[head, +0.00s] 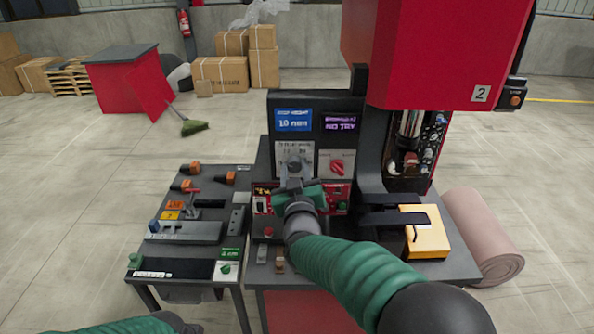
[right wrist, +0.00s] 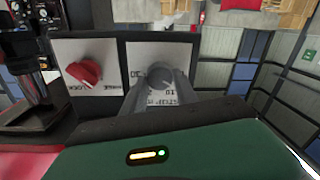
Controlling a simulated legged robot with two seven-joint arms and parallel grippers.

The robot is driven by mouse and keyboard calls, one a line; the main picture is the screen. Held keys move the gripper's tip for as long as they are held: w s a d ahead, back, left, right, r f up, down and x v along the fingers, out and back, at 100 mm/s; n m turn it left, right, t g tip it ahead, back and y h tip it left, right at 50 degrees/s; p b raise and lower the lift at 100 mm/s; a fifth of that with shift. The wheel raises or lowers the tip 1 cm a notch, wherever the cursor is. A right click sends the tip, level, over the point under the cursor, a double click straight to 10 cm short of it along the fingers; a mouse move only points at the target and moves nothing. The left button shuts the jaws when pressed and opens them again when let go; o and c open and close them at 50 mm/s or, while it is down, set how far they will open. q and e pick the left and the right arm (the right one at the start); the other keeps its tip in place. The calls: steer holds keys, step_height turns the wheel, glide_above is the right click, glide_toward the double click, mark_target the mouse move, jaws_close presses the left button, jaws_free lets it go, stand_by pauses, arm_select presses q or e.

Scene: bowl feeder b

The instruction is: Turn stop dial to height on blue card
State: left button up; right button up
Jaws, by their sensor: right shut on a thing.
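The blue card (head: 293,120) on the dark upright panel appears to read stop height 10 mm. Below it is a pale plate (head: 281,148) with printed numbers. The grey stop dial (right wrist: 160,76) sits on this plate, seen upside down in the right wrist view. My right gripper (head: 294,172) is shut on the stop dial, one finger on each side. The fingers cover part of the dial and its scale, so I cannot tell its exact setting. Only part of my left arm shows at the bottom left of the head view; its jaws are out of sight.
A red dial (head: 337,167) on another plate is just right of the stop dial. A purple card (head: 340,121) is above it. The red press (head: 430,50) stands at the right, with a yellow block (head: 428,240) below it. A side table (head: 206,268) holds several tools.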

steer(key=shift+w+d+f, duration=0.1)
steer(key=shift+d+f, duration=0.1)
steer(key=shift+d, duration=0.2)
jaws_close()
steer(key=shift+s+a, duration=0.2)
steer(key=shift+a, duration=0.55)
steer(key=shift+d+f, duration=0.1)
steer(key=shift+d, duration=0.3)
steer(key=shift+f+m+b, duration=0.1)
steer(key=shift+m+b, duration=0.2)
steer(key=shift+b, duration=0.5)
steer(key=m+b, duration=0.2)
steer(key=b, duration=0.1)
steer(key=m+b, duration=0.5)
steer(key=b, duration=0.1)
steer(key=shift+a+f+m, duration=0.1)
steer(key=shift+f+m, duration=0.15)
steer(key=shift+m, duration=0.15)
arm_select(q)
steer(key=s+b+x, duration=0.2)
steer(key=s+x, duration=0.1)
steer(key=x, duration=1)
steer(key=shift+a+f+b, duration=0.3)
steer(key=shift+f+b, duration=0.05)
arm_select(e)
steer(key=shift+r+m+h, duration=0.15)
steer(key=shift+m+h, duration=0.15)
steer(key=shift+m, duration=1.6)
arm_select(q)
steer(key=shift+s, duration=0.1)
